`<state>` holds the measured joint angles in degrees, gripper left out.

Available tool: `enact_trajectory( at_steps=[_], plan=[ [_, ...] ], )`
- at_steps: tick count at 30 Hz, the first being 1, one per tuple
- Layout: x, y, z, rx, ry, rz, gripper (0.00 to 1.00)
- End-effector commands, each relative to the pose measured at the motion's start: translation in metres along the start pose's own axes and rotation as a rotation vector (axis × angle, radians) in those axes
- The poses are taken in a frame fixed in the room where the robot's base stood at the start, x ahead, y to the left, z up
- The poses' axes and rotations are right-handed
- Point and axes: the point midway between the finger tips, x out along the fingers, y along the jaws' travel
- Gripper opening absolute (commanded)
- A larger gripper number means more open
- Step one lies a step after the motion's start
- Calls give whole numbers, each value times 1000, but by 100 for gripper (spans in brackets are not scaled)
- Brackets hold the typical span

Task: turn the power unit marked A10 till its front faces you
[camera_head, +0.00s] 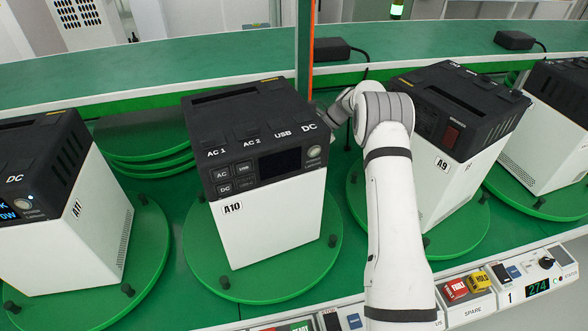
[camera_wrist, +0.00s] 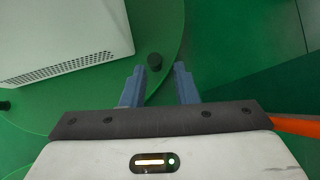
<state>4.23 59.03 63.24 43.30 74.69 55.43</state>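The power unit A10 (camera_head: 270,225) stands upright on a round green turntable (camera_head: 205,265) in the middle of the head view. Its label, buttons and dark display are visible, and this front is angled somewhat to the right. Black pegs stand on the turntable rim. My arm reaches past the unit's right side, and my gripper's fingers are hidden in the head view. In the wrist view my gripper (camera_wrist: 160,72) is open and empty. A white vented unit wall (camera_wrist: 70,35) is at the upper left.
Unit A11 (camera_head: 85,235) stands on a turntable at left, and unit A9 (camera_head: 465,180) stands close to the right of my arm. Another unit (camera_head: 555,130) is at far right. An orange-edged post (camera_head: 304,50) rises behind A10. A control panel (camera_head: 500,290) lies along the front edge.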

Motion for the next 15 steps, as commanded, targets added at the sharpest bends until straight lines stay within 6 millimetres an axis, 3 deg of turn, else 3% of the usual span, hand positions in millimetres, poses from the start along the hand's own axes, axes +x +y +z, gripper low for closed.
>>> enact_trajectory(
  at_steps=[4,15],
  plan=[
    [20,8,-18,36,-39,19,27],
    [75,10,-14,36,-42,25,27]
  ],
)
